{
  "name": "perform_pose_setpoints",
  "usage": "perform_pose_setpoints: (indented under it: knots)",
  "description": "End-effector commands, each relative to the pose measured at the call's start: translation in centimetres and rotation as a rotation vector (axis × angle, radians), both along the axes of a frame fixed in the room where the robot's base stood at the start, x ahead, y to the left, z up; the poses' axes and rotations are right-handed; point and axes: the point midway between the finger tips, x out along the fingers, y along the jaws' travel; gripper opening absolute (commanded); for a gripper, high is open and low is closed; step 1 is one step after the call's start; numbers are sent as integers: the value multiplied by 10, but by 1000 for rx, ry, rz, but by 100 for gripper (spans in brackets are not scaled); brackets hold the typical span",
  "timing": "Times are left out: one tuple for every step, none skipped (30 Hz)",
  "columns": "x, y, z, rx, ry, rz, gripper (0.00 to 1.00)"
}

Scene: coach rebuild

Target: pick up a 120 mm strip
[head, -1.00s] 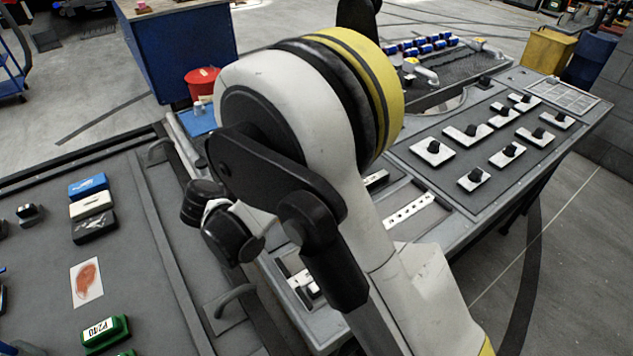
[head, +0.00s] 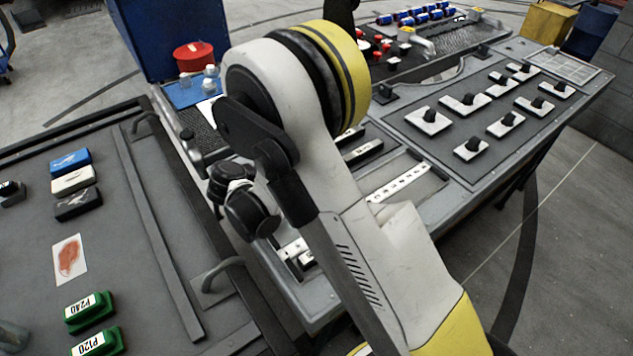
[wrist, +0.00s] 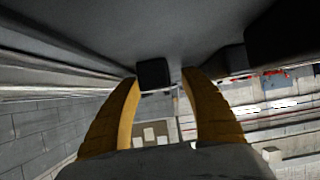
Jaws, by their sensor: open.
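Pale strips lie in the grey bench. A long white strip with a row of dark marks (head: 402,183) lies in a slot to the right of my arm. Another pale strip (head: 365,151) lies behind it, partly hidden by my arm. Short pale pieces (head: 294,249) show left of my arm. I cannot read any length, so I cannot tell which is 120 mm. My gripper (wrist: 160,76) shows in the wrist view with two yellow fingers apart and nothing seen held. A dark block (wrist: 153,74) shows beyond the fingertips. In the head view the gripper cannot be made out.
The left bench holds a blue block (head: 70,161), a green P240 block (head: 89,311), a green P120 block (head: 97,343) and a card with a reddish patch (head: 69,260). Several black knobs on white plates (head: 428,121) stand at right. A red tub (head: 194,57) stands behind.

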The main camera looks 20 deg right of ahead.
Motion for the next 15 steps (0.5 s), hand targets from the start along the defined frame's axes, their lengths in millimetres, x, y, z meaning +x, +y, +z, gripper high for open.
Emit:
perform_pose_setpoints:
  knots:
    - [1, -5, -4, 0, 1, -2, 52]
    - [1, -6, -4, 0, 0, -1, 52]
    - [2, -7, -4, 0, 1, 0, 52]
    - [2, -6, -3, 0, 1, 0, 52]
    - [2, -6, -3, 0, 1, 0, 52]
    - [2, -6, -3, 0, 1, 0, 52]
    - [2, -6, -3, 0, 1, 0, 52]
    - [2, -6, -3, 0, 1, 0, 51]
    - [2, -6, -2, 0, 1, 0, 39]
    - [2, -6, -3, 0, 1, 0, 29]
    - [2, -6, -3, 0, 1, 0, 20]
    - [2, -6, -3, 0, 1, 0, 8]
    - [2, -6, -3, 0, 1, 0, 0]
    - [2, -6, -3, 0, 1, 0, 0]
    - [2, -6, -3, 0, 1, 0, 0]
